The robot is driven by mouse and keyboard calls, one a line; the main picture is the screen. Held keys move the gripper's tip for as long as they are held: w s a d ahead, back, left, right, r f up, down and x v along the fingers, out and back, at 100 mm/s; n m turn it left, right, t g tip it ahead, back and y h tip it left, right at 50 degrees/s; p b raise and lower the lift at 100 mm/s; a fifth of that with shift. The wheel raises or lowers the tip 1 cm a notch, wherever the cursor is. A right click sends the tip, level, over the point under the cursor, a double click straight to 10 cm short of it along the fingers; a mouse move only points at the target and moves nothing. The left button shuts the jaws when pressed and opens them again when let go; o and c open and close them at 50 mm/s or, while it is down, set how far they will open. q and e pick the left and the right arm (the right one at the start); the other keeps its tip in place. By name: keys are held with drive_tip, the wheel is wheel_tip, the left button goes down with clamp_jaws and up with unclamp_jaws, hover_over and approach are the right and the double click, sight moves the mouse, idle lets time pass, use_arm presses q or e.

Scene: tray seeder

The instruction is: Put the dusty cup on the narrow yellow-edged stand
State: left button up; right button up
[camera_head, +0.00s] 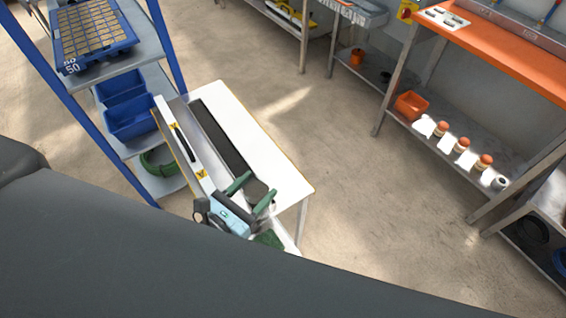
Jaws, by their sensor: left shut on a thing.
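My left gripper (260,185) has green fingers and a light blue body, low in the middle of the head view. It is shut on a dark grey, rounded thing (258,193) that looks like the dusty cup, over the near end of the stand. The fingers and body partly cover it, and I cannot tell whether it touches the surface below. The narrow stand (243,118) has a white top, a thin yellow edge and a long black strip along it. My right gripper is not in view.
A silver rail with yellow labels (187,147) runs along the stand's left side. A blue-post shelf with a seed tray (93,32) and blue bins (130,120) stands close on the left. An orange-topped bench (500,65) is at the right. The floor between is clear.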

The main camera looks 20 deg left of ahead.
use_arm(q)
drive_tip(key=w+f, duration=0.2)
drive_tip(key=w, duration=0.5)
drive_tip(key=w+d+f, duration=0.1)
drive_tip(key=w+f, duration=0.1)
drive_tip(key=w, duration=0.6)
drive_tip(key=shift+w+d+f, duration=0.15)
drive_tip(key=shift+w+f, duration=0.15)
drive_tip(key=shift+f, duration=0.1)
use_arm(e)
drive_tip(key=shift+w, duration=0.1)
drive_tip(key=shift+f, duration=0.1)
use_arm(q)
drive_tip(key=shift+f+b, duration=0.2)
drive_tip(key=shift+b, duration=0.15)
drive_tip(key=o, duration=1.4)
drive_tip(key=shift+c, duration=0.2)
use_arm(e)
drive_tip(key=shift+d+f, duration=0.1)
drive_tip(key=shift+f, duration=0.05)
